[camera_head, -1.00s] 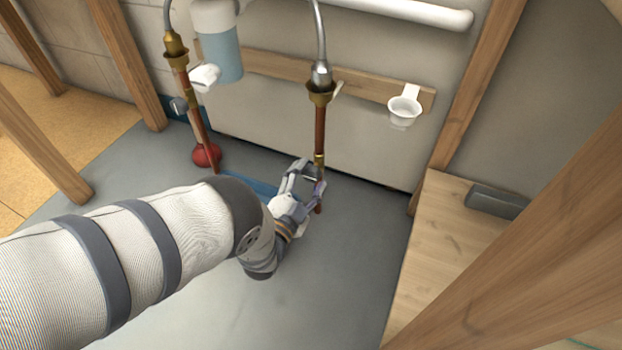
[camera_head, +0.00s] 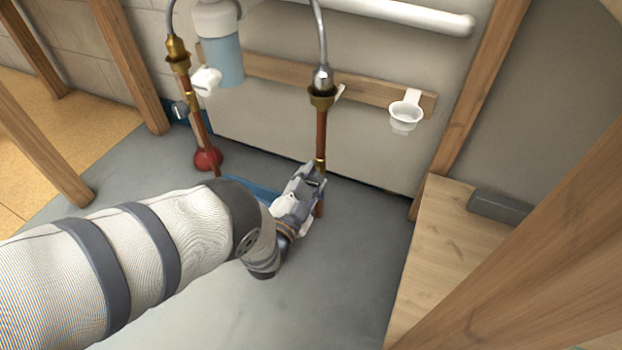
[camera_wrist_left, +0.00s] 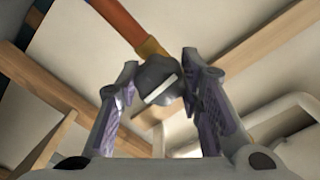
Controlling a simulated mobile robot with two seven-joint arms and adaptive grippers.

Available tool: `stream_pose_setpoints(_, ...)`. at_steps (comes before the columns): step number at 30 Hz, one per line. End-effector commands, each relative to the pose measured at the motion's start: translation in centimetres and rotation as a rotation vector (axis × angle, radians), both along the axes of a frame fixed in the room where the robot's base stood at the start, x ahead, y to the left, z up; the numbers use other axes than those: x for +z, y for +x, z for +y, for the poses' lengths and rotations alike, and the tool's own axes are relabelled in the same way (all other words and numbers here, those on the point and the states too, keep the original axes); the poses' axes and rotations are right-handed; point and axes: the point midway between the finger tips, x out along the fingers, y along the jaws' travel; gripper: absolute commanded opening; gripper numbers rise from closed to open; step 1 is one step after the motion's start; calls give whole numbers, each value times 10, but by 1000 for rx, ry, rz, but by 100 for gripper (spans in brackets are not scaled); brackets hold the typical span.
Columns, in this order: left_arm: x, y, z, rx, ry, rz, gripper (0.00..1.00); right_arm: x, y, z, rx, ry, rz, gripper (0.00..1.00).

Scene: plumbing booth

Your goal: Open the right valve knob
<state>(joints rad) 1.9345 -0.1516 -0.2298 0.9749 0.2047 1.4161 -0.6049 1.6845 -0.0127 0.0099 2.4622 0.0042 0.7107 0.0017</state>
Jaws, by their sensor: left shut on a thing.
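The right copper pipe (camera_head: 321,130) hangs down from a grey hose, with a brass fitting near its lower part. In the left wrist view a dark grey knob (camera_wrist_left: 160,80) with a white stripe sits at the brass joint of the pipe (camera_wrist_left: 120,20), between my two fingers. My left gripper (camera_head: 314,176) is shut on this knob, and it also shows in the left wrist view (camera_wrist_left: 160,88). In the head view the gripper hides the knob. My right gripper is not in view.
The left pipe (camera_head: 198,118) carries a grey knob (camera_head: 180,110), with a red ball (camera_head: 207,159) near its lower end. A white cup holder (camera_head: 405,115) hangs on the wooden rail (camera_head: 275,72). A wooden bench (camera_head: 440,260) stands at right; the grey floor (camera_head: 345,285) between is clear.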

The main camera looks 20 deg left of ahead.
Motion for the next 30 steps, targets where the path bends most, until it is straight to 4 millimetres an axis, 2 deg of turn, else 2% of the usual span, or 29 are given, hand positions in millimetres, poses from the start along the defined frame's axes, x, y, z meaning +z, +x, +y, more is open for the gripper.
stream_pose_setpoints(30, 0, 0, -1, 2, -919, 29, 6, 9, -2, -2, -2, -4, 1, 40)
